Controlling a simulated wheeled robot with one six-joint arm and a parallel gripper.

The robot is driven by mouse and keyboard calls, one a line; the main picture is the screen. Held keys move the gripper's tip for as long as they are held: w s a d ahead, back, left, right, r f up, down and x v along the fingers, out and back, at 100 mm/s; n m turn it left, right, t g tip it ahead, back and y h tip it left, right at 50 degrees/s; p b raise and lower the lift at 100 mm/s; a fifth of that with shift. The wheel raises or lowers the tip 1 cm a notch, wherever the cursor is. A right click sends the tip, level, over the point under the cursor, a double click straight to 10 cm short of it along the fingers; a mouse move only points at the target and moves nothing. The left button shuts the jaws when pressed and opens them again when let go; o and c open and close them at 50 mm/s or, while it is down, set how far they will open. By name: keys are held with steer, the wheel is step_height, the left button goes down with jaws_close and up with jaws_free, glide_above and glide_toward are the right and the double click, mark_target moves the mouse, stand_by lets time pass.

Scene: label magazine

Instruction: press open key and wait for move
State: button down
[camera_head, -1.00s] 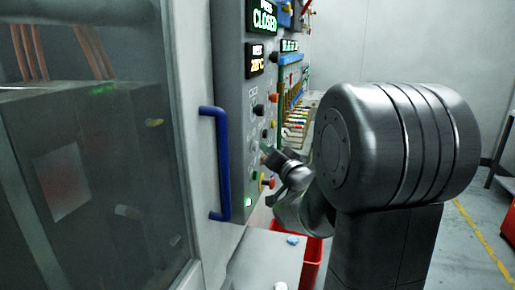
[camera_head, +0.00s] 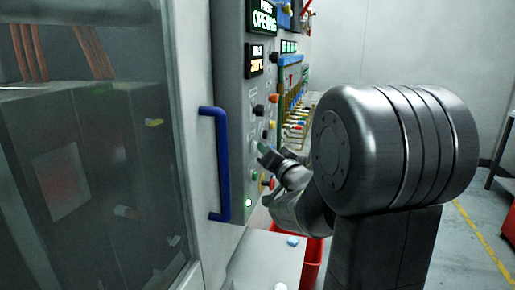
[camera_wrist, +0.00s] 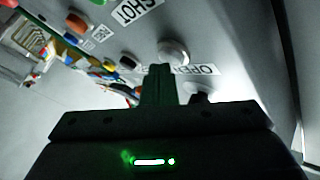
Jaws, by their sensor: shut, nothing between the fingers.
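The upper display (camera_head: 263,18) on the machine's control panel reads OPENING in green. My gripper (camera_head: 263,150) is at the lower part of the panel, its fingertips close to the panel face. In the wrist view the shut, empty fingers (camera_wrist: 160,74) point at the panel beside the OPEN label (camera_wrist: 203,70). A pale round key (camera_wrist: 173,51) shows just beyond the fingertips, and a dark key (camera_wrist: 198,97) is partly hidden right of the fingers. I cannot tell which key belongs to the label, or whether the fingers touch one.
A blue door handle (camera_head: 222,165) stands out left of the panel. The glazed machine door (camera_head: 95,150) fills the left. More keys and coloured hoses (camera_head: 296,110) lie beyond my gripper.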

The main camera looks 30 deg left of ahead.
stand_by(0.4)
steer(key=shift+w+d, duration=0.2)
steer(key=shift+d, duration=0.7)
steer(key=shift+w+d+p, duration=0.15)
steer(key=shift+w+d, duration=0.05)
steer(key=shift+d, duration=0.6)
steer(key=shift+w+d+p, duration=0.15)
steer(key=shift+d, duration=0.6)
steer(key=shift+w+d+p, duration=0.15)
steer(key=shift+w+d, duration=0.05)
steer(key=shift+d, duration=0.6)
steer(key=shift+a, duration=0.1)
steer(key=shift+w+d+p, duration=0.25)
steer(key=shift+d+p, duration=0.15)
steer(key=shift+d, duration=0.6)
steer(key=shift+w+d+p, duration=0.2)
steer(key=shift+d+p, duration=0.2)
steer(key=shift+d, duration=0.55)
steer(key=shift+a, duration=0.1)
